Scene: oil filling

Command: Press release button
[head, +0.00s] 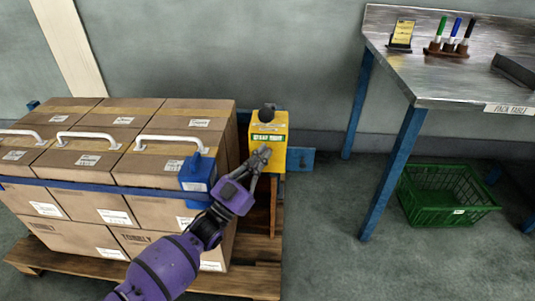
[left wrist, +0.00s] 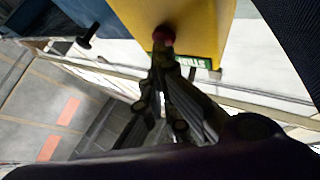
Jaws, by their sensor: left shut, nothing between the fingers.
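A yellow box (head: 268,126) with a black knob on top and a green label stands at the right side of the carton stack in the head view. The yellow box (left wrist: 195,22) also shows in the left wrist view, with a round red button (left wrist: 163,33) on it. My left gripper (head: 263,153) is shut and empty, its tips at the lower front of the yellow box. In the left wrist view the fingertips (left wrist: 164,50) overlap the lower part of the red button; I cannot tell whether they touch it. In the head view the button is not visible. My right gripper is not in view.
Cartons (head: 90,160) with white handles are stacked on a wooden pallet (head: 255,285), with a blue strap (head: 90,188) and a blue block (head: 198,174). A metal pack table (head: 450,85) holding markers stands right, a green basket (head: 445,195) beneath. Floor between is clear.

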